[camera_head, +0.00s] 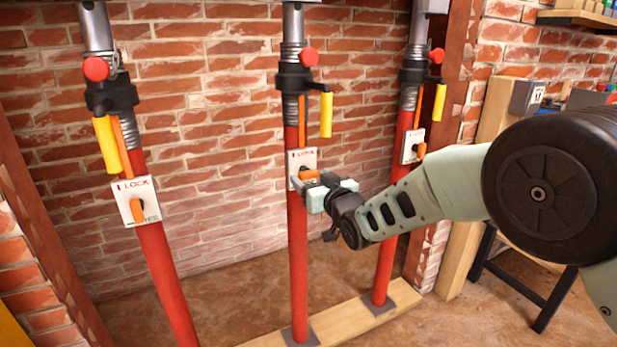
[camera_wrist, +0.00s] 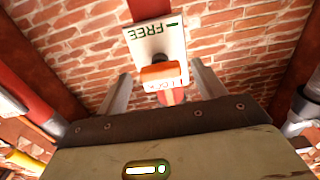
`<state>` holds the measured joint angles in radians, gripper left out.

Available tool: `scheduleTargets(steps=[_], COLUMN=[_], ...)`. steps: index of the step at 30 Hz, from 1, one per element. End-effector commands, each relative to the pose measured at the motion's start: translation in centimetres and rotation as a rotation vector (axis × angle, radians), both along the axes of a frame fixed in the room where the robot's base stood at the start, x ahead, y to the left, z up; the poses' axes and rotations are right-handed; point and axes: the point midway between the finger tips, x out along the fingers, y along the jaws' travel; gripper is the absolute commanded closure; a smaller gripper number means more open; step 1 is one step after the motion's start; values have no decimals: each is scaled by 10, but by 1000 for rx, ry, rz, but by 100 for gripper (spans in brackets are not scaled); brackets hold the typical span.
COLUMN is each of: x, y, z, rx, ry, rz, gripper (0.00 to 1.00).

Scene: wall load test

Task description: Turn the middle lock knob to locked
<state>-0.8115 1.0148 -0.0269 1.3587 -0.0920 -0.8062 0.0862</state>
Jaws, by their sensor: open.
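The middle red post carries a white lock plate (camera_head: 300,156) with an orange knob (camera_head: 309,174) at its lower part. My gripper (camera_head: 312,183) is at this plate, its jaws open and reaching in from the right. In the wrist view the plate (camera_wrist: 150,38) appears upside down, with FREE at the top and the LOCK lettering partly hidden below the knob. The orange knob (camera_wrist: 160,74) lies between the two spread fingers of my gripper (camera_wrist: 162,86), with a visible gap on each side. Which mark the knob points at is hard to tell.
A left post has its own lock plate (camera_head: 135,200), with its orange knob pointing down toward FREE. A right post has another plate (camera_head: 413,146), close behind my arm. Yellow handles (camera_head: 326,115) hang from the posts. A brick wall (camera_head: 215,150) stands behind.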

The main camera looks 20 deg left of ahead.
Motion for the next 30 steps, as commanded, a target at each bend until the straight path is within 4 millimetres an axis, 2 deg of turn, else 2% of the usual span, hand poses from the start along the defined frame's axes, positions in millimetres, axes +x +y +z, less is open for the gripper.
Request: scheduleTargets(steps=[7,19,20,24,30], x=[14,18,18,18,18], y=[18,21,21,21,21], z=[-1,0,0,0,0], rx=[1,1,1,1,-2], ry=[1,1,1,1,-2], rz=[1,1,1,1,1], gripper=[31,31,36,75,76])
